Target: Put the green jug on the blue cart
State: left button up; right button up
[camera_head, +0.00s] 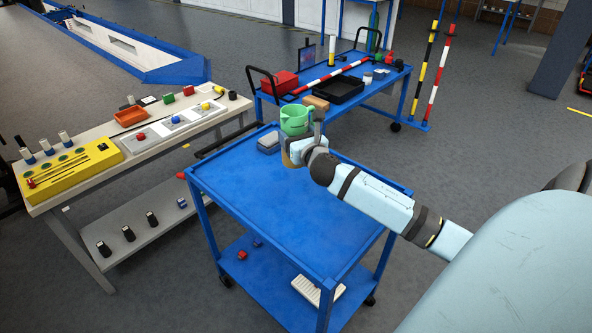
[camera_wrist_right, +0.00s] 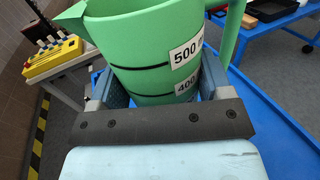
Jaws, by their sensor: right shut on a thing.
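The green jug (camera_head: 293,120) is upright over the far edge of the near blue cart (camera_head: 265,200). My right gripper (camera_head: 298,141) is shut on the jug, with its arm reaching in from the right. In the right wrist view, the jug (camera_wrist_right: 150,55) sits between the two fingers of the right gripper (camera_wrist_right: 160,88), its spout to the left and handle to the right. The gripper hides the jug's base, so I cannot tell whether it touches the cart top. My left gripper is not in view.
A grey-white block (camera_head: 268,142) lies at the cart's far left corner; most of the top is bare. A cream workbench (camera_head: 80,143) stands to the left. Another blue cart behind carries a black tray (camera_head: 338,90) and a red box (camera_head: 281,83).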

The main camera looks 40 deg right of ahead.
notch_tip(320, 180, down, 8)
jog(key=shift+f+b, duration=0.1)
jog(key=shift+b, duration=0.75)
jog(key=shift+f, duration=0.45)
jog(key=shift+f+b, duration=0.65)
jog(key=shift+f, duration=1.1)
jog(key=shift+f, duration=0.25)
jog(key=o, duration=1.2)
jog(key=shift+r, duration=0.1)
